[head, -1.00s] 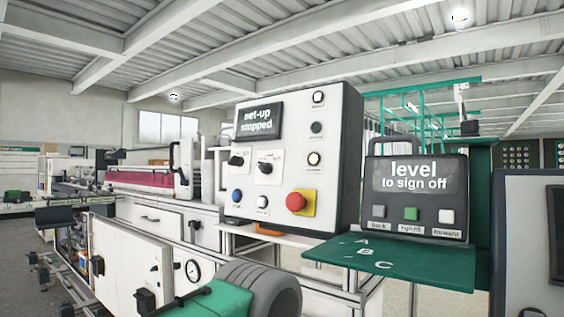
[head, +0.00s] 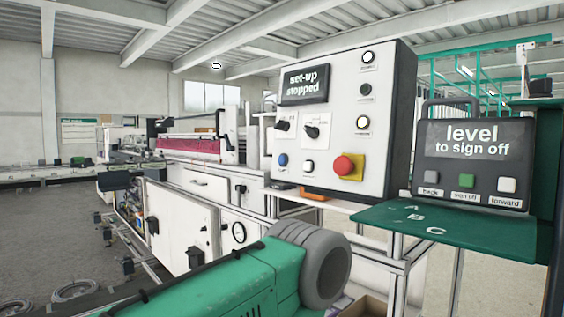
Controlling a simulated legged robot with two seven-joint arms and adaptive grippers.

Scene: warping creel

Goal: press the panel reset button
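The white control panel (head: 343,125) stands right of centre, its display (head: 305,83) reading "set-up stopped". At its lower left are a blue button (head: 283,160) and a white button (head: 308,167); their labels are too small to read, so I cannot tell which one is reset. A red mushroom button (head: 344,165) on a yellow plate is at the lower right. Two black rotary switches and a column of round lamps or buttons also show. Neither of my grippers is in view.
A dark terminal (head: 474,165) reading "level to sign off" stands on a green shelf (head: 440,232) right of the panel. White cabinets (head: 180,225) stand left; grey floor (head: 60,240) is open at far left.

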